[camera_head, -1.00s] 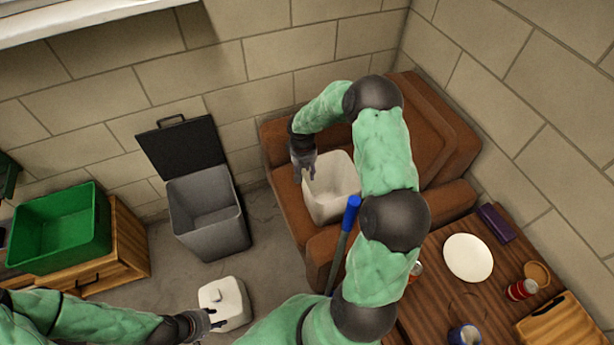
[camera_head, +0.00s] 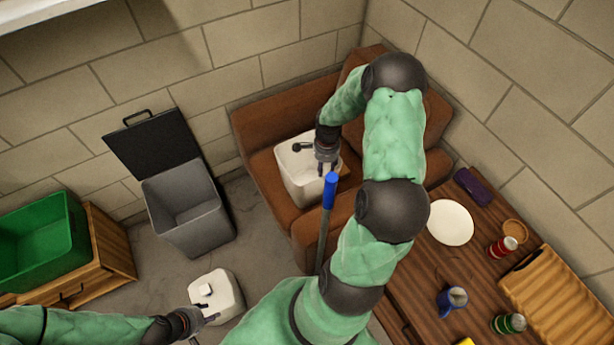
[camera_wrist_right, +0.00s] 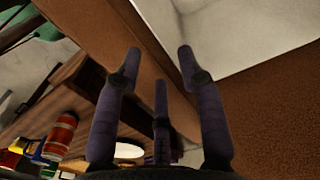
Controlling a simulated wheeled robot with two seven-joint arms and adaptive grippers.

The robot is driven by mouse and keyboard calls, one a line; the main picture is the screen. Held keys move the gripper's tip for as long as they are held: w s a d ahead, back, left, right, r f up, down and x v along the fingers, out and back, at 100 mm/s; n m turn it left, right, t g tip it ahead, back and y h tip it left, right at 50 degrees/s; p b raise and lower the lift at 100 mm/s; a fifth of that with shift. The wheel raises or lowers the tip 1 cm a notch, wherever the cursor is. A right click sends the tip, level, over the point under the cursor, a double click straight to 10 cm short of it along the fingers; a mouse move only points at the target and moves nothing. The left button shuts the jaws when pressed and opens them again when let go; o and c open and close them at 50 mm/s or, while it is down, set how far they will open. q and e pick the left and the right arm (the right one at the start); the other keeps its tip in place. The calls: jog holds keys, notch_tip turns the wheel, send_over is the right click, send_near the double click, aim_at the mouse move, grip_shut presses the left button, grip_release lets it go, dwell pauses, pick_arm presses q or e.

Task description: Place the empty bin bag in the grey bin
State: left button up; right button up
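The grey bin (camera_head: 192,215) stands on the floor left of the sofa, its black lid (camera_head: 152,148) tipped back to the wall; its inside looks empty. A white, open-topped, box-shaped thing, apparently the bin bag (camera_head: 300,183), sits on the brown sofa; its material is unclear. It also shows at the upper right of the right wrist view (camera_wrist_right: 245,38). My right gripper (camera_head: 325,163) is at its right rim, fingers spread and nothing between them in the wrist view (camera_wrist_right: 160,65). My left gripper (camera_head: 207,317) is beside a white canister (camera_head: 217,290); its finger opening is unclear.
The sofa (camera_head: 275,112) stands against the wall. A blue-topped pole (camera_head: 327,215) rises in front of it. The wooden table (camera_head: 410,285) at right holds a plate (camera_head: 450,223), cans and a mug (camera_head: 452,298). A green crate (camera_head: 40,240) is at left.

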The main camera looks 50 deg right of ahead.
jog(key=b, duration=0.2)
send_over(321, 183)
notch_tip(321, 183, down, 5)
notch_tip(321, 183, down, 5)
jog(key=shift+s+a+b, duration=0.1)
jog(key=shift+b, duration=0.9)
jog(key=shift+f, duration=0.3)
jog(key=shift+r, duration=0.1)
jog(key=shift+c, duration=0.8)
grip_shut()
jog(key=shift+s, duration=0.1)
